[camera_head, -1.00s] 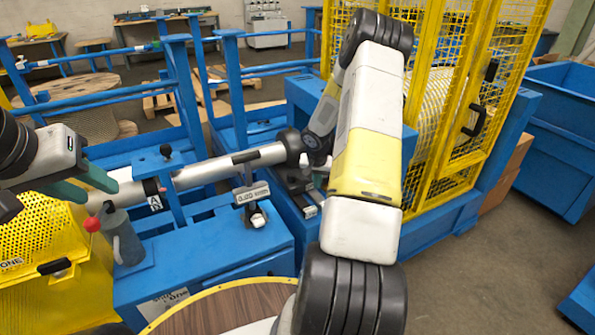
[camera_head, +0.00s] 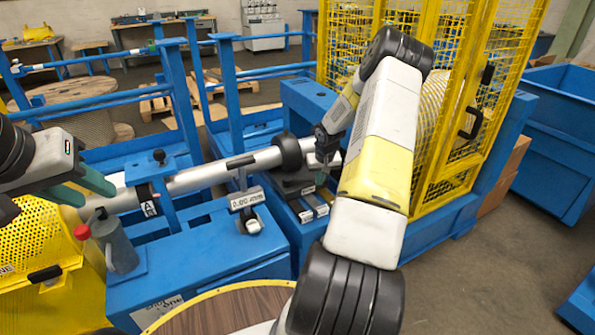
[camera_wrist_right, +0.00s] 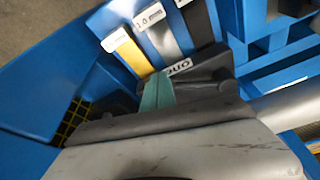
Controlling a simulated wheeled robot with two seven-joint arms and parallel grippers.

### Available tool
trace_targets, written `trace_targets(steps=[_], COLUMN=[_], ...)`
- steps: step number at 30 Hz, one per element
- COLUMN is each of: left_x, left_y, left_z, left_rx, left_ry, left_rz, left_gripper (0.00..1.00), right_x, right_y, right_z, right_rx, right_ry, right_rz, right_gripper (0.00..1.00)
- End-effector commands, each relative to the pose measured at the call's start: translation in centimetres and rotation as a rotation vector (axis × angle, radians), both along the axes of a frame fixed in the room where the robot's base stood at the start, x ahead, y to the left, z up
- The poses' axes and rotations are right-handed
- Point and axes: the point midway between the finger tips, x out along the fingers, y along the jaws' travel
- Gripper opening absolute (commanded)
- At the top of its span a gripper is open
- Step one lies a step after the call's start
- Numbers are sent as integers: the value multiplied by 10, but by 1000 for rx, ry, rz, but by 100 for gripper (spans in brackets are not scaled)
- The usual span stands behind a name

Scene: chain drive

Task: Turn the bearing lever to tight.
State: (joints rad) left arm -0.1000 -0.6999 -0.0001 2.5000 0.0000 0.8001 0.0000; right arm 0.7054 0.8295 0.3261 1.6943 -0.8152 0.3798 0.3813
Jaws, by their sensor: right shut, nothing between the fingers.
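I cannot tell for certain which part is the bearing lever. A black bearing block (camera_head: 296,182) stands under the right end of the silver shaft (camera_head: 210,175); in the right wrist view it is a dark block (camera_wrist_right: 215,72) with a partly covered label. My right gripper (camera_head: 325,158) is over this end. Its teal fingers (camera_wrist_right: 157,97) are together and empty, with the tips at the block's edge; contact is unclear. A red-knobbed lever (camera_head: 83,232) stands on a grey cylinder at the left. My left gripper (camera_head: 82,187) is open and empty above it.
A readout (camera_head: 246,198) shows about 0.00 mm. Labelled yellow (camera_wrist_right: 128,52), grey and black strips lie beside the block. A yellow mesh guard (camera_head: 440,130) rises behind my right arm.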

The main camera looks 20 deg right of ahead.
Motion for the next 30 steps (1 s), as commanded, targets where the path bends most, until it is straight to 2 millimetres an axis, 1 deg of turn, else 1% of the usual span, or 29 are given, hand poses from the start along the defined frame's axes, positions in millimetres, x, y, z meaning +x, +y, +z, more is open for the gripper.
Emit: trace_targets(steps=[1,6,15,21,30], left_x=[0,0,0,0,0], left_y=[0,0,0,0,0], left_z=[0,0,0,0,0], left_rx=[0,0,0,0,0], left_ry=[0,0,0,0,0], left_rz=[0,0,0,0,0], left_gripper=[36,36,36,36,36], right_x=[6,22,44,52,57], right_y=[-3,-12,-21,-24,-24], right_z=[0,0,0,0,1], right_rx=[-1,-2,-3,-3,-3], right_ry=[0,-1,2,2,-1], right_rz=[-3,-3,-3,-3,-2], right_gripper=[0,0,0,0,0])
